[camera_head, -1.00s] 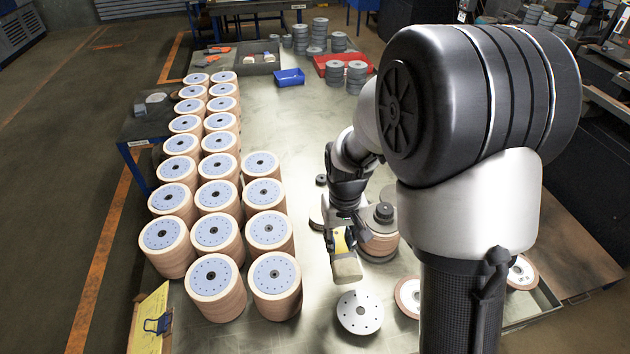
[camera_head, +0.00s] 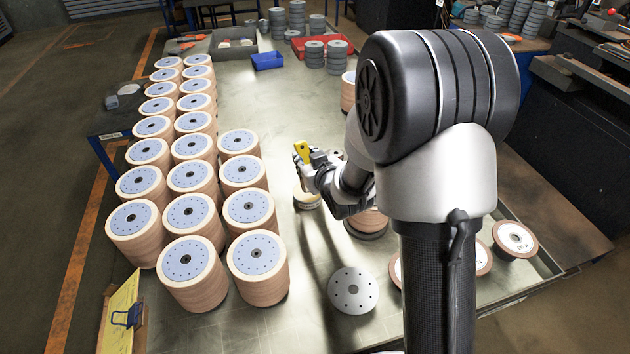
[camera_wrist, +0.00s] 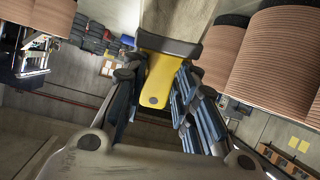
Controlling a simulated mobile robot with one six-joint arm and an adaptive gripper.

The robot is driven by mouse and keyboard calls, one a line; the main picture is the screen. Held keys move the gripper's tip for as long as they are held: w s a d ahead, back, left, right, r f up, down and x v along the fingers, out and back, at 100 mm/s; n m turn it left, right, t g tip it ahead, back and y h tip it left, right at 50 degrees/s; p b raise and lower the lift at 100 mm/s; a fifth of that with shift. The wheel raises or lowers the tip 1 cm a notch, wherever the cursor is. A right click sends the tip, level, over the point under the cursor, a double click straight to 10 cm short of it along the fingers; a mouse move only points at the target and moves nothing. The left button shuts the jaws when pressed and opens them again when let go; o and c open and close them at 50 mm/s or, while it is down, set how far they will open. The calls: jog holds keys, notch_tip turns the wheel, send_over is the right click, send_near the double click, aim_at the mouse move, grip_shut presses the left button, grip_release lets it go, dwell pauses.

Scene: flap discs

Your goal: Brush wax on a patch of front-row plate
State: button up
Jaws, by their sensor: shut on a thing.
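My gripper (camera_head: 312,158) is shut on a brush with a yellow handle (camera_head: 301,150). It is over the middle of the bench, right of the disc stacks. In the wrist view the yellow handle (camera_wrist: 158,80) lies between the fingers (camera_wrist: 155,100), with a dark band and a pale head beyond it. The brush head is not clear in the head view. A low round tin (camera_head: 307,203) with a yellowish rim stands below the gripper. The front-row stacks carry pale blue plates with dark centres, one at left (camera_head: 187,260) and one at right (camera_head: 257,254).
More plated stacks (camera_head: 190,175) run back along the left. A loose grey holed plate (camera_head: 353,290) lies at the front, with brown-rimmed discs (camera_head: 514,239) right of it. A blue bin (camera_head: 268,61) and red tray (camera_head: 318,42) stand behind. Bare bench shows right of the stacks.

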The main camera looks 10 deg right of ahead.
aim_at(302, 145)
jog(key=shift+w+a+r+n+t+y+b, duration=0.2)
jog(key=shift+a+r+t+y+b, duration=0.1)
jog(key=shift+r+t, duration=0.1)
jog(key=shift+w+a+r+n+t+y+b, duration=0.15)
jog(key=shift+a+r+t+y+b, duration=0.1)
jog(key=shift+r+t, duration=0.15)
jog(key=shift+f+b, duration=0.75)
jog(key=shift+f, duration=0.55)
jog(key=shift+f, duration=0.75)
jog(key=shift+r, duration=0.1)
jog(key=shift+r+p, duration=1.85)
jog(key=shift+r, duration=1.6)
